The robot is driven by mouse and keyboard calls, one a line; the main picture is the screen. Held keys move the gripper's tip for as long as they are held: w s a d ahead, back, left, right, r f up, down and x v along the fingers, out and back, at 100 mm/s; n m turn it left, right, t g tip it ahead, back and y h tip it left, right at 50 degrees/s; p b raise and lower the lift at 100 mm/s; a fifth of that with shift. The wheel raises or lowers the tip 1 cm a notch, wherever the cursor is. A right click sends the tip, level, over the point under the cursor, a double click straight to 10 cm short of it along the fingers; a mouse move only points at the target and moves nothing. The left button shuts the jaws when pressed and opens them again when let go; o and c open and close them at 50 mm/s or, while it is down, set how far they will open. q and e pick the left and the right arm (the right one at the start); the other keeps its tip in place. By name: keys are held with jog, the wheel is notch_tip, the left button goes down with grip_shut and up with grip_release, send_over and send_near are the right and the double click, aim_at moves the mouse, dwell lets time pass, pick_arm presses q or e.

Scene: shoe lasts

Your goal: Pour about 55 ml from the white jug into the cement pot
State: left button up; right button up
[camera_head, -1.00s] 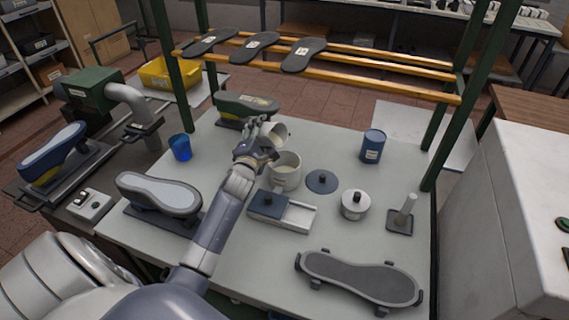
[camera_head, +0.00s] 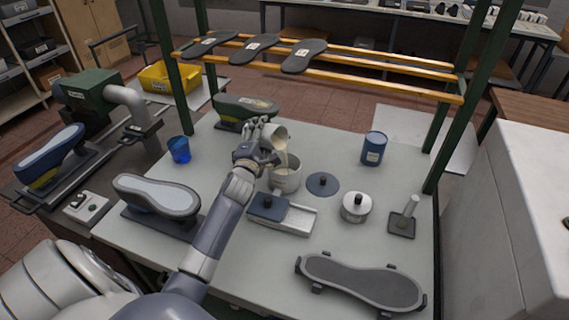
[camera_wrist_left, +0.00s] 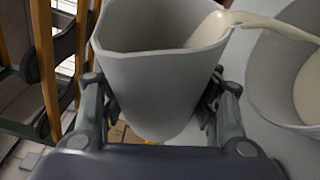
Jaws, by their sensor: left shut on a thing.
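My left gripper (camera_head: 262,140) is shut on the white jug (camera_head: 275,135) and holds it tilted above the cement pot (camera_head: 286,178). In the left wrist view the jug (camera_wrist_left: 160,75) sits between the two fingers (camera_wrist_left: 158,112). A cream stream (camera_wrist_left: 265,22) runs from its lip towards the pot (camera_wrist_left: 262,85) on the right. Cream liquid shows inside the pot. The head view shows the stream (camera_head: 283,160) falling at the pot's mouth. My right gripper is in neither view.
A dark round lid (camera_head: 322,184) lies right of the pot. A blue-lidded tray (camera_head: 290,218) sits in front of it.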

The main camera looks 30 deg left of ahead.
pick_arm(q)
jog(key=shift+d+r+m, duration=0.1)
jog(key=shift+r+m, duration=0.25)
jog(key=shift+m, duration=0.05)
dwell(1.7)
jog(key=n+p, duration=0.1)
jog(key=p, duration=0.1)
jog(key=n+p, duration=0.1)
jog(key=p, duration=0.1)
jog(key=shift+a+r+n+g+h+p, duration=0.1)
jog(key=shift+a+n+g+h+p, duration=0.2)
jog(key=shift+n+g+p, duration=0.1)
jog(key=shift+f, duration=0.3)
jog(key=shift+d+f, duration=0.1)
jog(key=shift+r+n+p, duration=0.2)
jog(key=shift+n+p, duration=0.1)
jog(key=shift+r+n+p, duration=0.15)
jog(key=shift+n+p, duration=0.15)
jog(key=shift+p, duration=0.55)
jog(key=shift+d+n+g+h+p, duration=0.1)
jog(key=shift+n+g+h+p, duration=0.2)
jog(key=shift+n+g+p, duration=0.15)
